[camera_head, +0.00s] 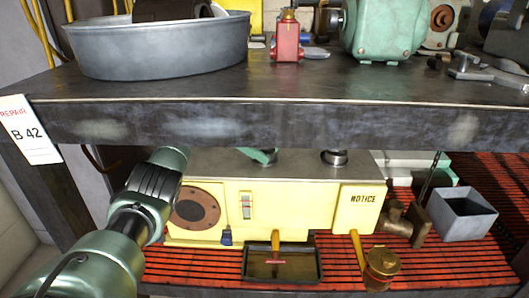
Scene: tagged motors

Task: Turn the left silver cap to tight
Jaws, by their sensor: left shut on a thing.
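A yellow machine housing (300,205) with a grey top stands on the lower shelf. The right silver cap (335,157) sits on its top, partly cut off by the upper table's edge. My left arm comes in from the left and passes behind that edge. The tip of my left gripper (264,156) shows as a small green part at the left cap's place on the housing top. It is shut on the left silver cap, which is mostly hidden by the gripper and the table edge. The cap's turn cannot be seen. My right gripper is not in view.
The upper table's front edge (300,122) hangs low over the housing. A drip tray (283,278), a brass cup (381,268) and a grey open box (463,213) stand on the red slatted shelf. A metal tub (160,50) stands on the upper table.

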